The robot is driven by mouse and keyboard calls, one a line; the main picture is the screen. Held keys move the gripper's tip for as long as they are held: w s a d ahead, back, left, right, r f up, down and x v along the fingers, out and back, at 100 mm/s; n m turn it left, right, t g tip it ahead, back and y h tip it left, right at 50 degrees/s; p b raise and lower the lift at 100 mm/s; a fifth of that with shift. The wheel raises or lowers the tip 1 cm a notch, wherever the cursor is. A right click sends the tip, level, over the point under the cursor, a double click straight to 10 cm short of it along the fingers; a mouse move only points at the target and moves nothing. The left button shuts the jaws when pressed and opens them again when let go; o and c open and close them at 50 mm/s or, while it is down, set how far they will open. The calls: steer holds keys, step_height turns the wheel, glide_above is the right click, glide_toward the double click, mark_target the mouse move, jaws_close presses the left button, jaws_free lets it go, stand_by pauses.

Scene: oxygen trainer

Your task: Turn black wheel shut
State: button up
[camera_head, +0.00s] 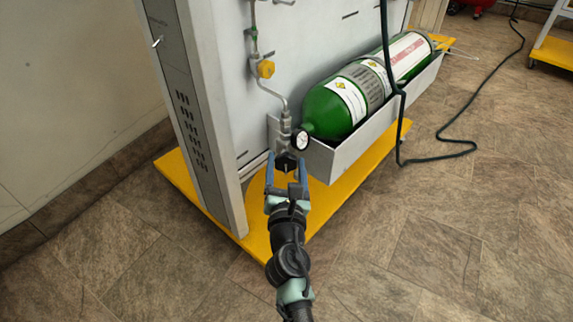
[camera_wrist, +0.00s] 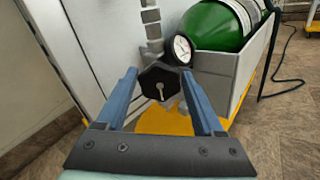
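The black wheel (camera_wrist: 159,84) is a dark, many-sided knob with a light slot-like mark at its centre. It sits below the metal pipe fitting and beside the round white gauge (camera_wrist: 182,49). In the head view the black wheel (camera_head: 287,160) is small and partly hidden by my gripper. My gripper (camera_head: 287,174) has two blue fingers, spread open. In the wrist view its fingertips (camera_wrist: 158,76) stand on the left and right of the wheel. I cannot tell whether either finger touches it.
A green cylinder (camera_head: 331,110) lies in a grey tray (camera_head: 347,158) to the right. A yellow knob (camera_head: 265,69) is on the pipe above. A grey cabinet post (camera_head: 208,110) stands left. A dark hose (camera_head: 401,112) hangs to the floor. The yellow base (camera_head: 262,240) lies below.

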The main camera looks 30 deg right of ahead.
steer(key=c, duration=0.9)
